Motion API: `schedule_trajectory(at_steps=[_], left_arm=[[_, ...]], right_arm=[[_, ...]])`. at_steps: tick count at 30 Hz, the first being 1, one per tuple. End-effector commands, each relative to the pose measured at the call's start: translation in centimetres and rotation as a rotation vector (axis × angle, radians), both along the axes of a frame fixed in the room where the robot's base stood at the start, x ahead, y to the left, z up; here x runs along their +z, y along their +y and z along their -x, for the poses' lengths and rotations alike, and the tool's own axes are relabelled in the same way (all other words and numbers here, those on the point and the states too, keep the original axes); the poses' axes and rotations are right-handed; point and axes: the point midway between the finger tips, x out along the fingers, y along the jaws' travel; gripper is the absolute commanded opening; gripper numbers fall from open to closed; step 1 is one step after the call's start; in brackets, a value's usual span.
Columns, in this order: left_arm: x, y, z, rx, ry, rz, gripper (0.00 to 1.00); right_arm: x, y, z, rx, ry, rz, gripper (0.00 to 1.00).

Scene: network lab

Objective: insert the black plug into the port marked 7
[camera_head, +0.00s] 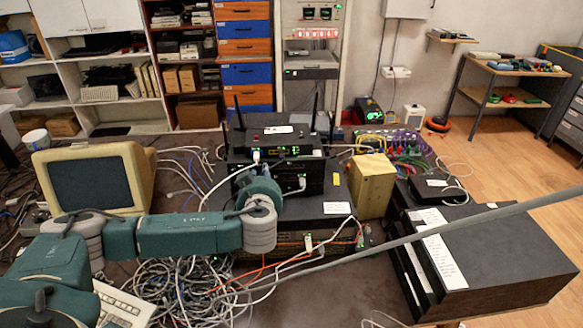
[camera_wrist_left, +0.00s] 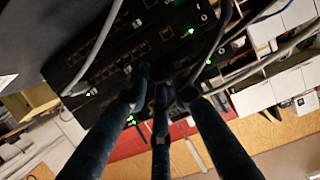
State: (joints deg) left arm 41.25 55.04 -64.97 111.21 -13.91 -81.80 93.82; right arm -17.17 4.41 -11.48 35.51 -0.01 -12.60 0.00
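My left gripper (camera_head: 256,172) is at the front of a stack of black network devices (camera_head: 275,145) in the head view. In the left wrist view its dark blue fingers (camera_wrist_left: 161,98) come close together at the tips, right before a black panel (camera_wrist_left: 118,64) with rows of ports and green lights. Dark shapes and cables crowd the fingertips, so I cannot make out the black plug or whether the fingers hold it. No port number is readable, so I cannot pick out port 7. My right gripper is not in view.
Tangled grey cables (camera_head: 185,285) lie in front of the devices. A beige monitor (camera_head: 95,180) stands left, a tan box (camera_head: 371,185) right, and a large black case (camera_head: 480,245) further right. A long thin grey bar or cable (camera_head: 440,230) crosses the foreground.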

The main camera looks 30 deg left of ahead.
Motion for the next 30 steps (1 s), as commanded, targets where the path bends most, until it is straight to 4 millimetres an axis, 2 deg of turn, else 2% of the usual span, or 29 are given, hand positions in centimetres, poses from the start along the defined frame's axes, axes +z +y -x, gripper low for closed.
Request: schedule_trajectory(at_steps=[3,6,7,30], left_arm=[[0.04,-0.02,-0.01,0.0,0.0,0.0,0.22],[0.04,-0.01,-0.01,0.0,0.0,0.0,0.02],[0.03,0.0,0.0,0.0,0.0,0.0,0.0],[-0.16,-0.27,0.71,0.003,0.004,-0.001,0.0]], right_arm=[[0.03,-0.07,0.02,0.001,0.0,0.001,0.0],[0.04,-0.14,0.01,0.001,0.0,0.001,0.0],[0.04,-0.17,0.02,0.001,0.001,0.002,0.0],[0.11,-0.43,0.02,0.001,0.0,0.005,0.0]])
